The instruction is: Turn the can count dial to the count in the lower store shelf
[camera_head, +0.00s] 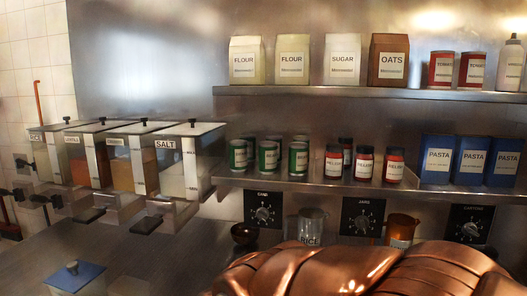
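The left dial (263,214) sits on a black panel under the lower shelf; its small label looks like "CANS". Its pointer setting is too small to read. Two similar dials are to its right: the middle one (362,218), with a label like "JARS", and the right one (470,228), with a label like "CARTONS". On the lower shelf (300,184), several green cans (268,156) stand at the left in a front row with more partly hidden behind. No gripper fingers show. A large copper-coloured ribbed shape fills the bottom right; I cannot tell if it is mine.
The upper shelf (300,92) holds bags and two red cans (441,69). Labelled bins (184,160) project at left.

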